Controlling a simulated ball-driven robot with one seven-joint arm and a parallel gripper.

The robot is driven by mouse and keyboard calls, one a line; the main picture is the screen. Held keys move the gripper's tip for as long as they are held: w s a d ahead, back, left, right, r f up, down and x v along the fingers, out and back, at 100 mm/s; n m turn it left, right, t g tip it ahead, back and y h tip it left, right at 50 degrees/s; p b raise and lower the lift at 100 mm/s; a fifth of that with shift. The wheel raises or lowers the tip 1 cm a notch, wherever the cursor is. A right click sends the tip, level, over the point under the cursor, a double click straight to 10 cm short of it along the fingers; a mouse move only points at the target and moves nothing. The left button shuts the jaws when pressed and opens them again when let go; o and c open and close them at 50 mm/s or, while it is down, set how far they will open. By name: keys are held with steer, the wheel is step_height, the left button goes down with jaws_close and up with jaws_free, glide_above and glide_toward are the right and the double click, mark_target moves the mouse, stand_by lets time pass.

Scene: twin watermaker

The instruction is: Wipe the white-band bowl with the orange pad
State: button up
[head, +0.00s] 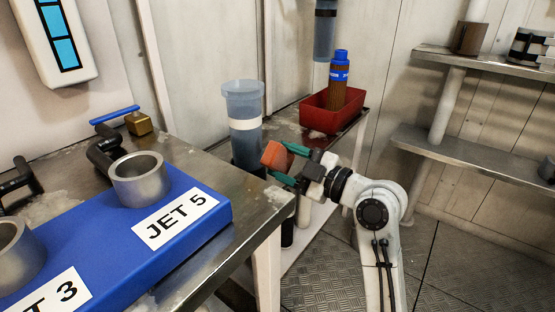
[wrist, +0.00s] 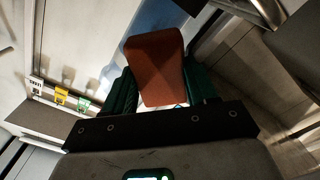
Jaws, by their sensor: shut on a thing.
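The white-band bowl (head: 243,95) is a tall, translucent blue vessel with a white band round its middle. It stands upright at the centre of the head view, by the end of the metal bench. My gripper (head: 290,162) is just to its right and lower, with green fingers shut on the orange pad (head: 275,155). The pad is close to the bowl's right side; I cannot tell whether they touch. In the wrist view the pad (wrist: 156,66) sits between the fingers, and part of the pale blue bowl (wrist: 155,17) shows behind it. The bowl's lower part is partly hidden.
A red tray (head: 333,115) holding a brown bottle with a blue cap (head: 341,72) stands behind, on a low table. The blue JET block (head: 200,220) with metal cups lies on the left bench. Metal shelves (head: 470,150) are at the right. Floor shows at lower right.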

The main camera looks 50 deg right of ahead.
mark_target(284, 162)
steer(key=shift+s, duration=0.25)
steer(key=shift+s, duration=1.45)
